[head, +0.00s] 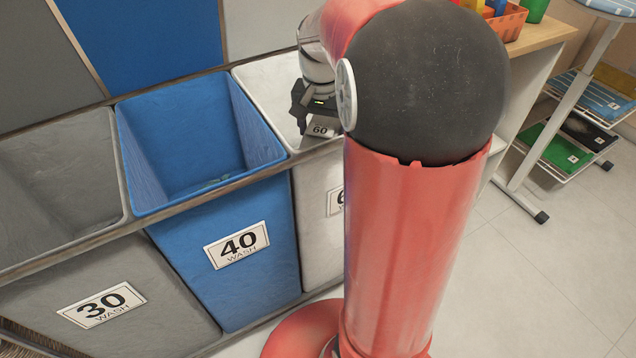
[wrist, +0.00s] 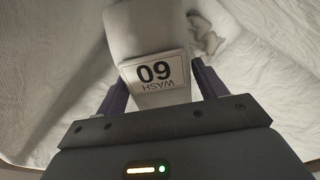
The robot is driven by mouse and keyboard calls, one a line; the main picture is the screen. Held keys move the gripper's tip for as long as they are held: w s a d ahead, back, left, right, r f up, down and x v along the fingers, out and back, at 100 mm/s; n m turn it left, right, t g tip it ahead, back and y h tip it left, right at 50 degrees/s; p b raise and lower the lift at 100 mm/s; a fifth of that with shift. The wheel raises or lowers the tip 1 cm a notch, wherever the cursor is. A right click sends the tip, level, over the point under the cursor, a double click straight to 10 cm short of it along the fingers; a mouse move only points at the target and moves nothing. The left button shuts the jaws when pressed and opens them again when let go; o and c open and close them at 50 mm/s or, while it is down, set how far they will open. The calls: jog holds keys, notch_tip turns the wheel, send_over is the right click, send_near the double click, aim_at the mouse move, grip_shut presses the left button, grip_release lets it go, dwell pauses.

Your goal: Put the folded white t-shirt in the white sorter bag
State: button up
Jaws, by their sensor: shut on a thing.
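The folded white t-shirt (wrist: 145,32), with a "60 WASH" tag facing my wrist camera, is pinched between the two fingers of my gripper (wrist: 160,78). In the head view my gripper (head: 312,114) is over the white sorter bag (head: 262,78), and only the tagged end of the shirt (head: 322,128) shows below it. In the wrist view the bag's pale inner walls (wrist: 50,75) surround the shirt. The shirt's far end points down into the bag. I cannot tell whether it touches the bottom. My arm hides the bag's right part.
A small crumpled pale cloth (wrist: 206,36) lies in the white bag beside the shirt. A blue bag (head: 235,245) marked 40 and a grey bag (head: 130,325) marked 30 stand to the left. A table (head: 545,35) with an orange bin (head: 512,22) is at right.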

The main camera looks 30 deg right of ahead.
notch_tip(320, 180, down, 17)
jog(key=shift+r+b, duration=0.15)
jog(key=shift+b, duration=0.9)
jog(key=shift+f+b, duration=0.45)
jog(key=shift+f, duration=0.15)
jog(key=o, duration=1.1)
jog(key=shift+c, duration=0.2)
jog(key=r+p, duration=0.1)
jog(key=r, duration=0.7)
jog(key=s+a+r+p, duration=0.1)
jog(key=r, duration=0.4)
jog(key=shift+r+p, duration=0.1)
jog(key=shift+p, duration=0.2)
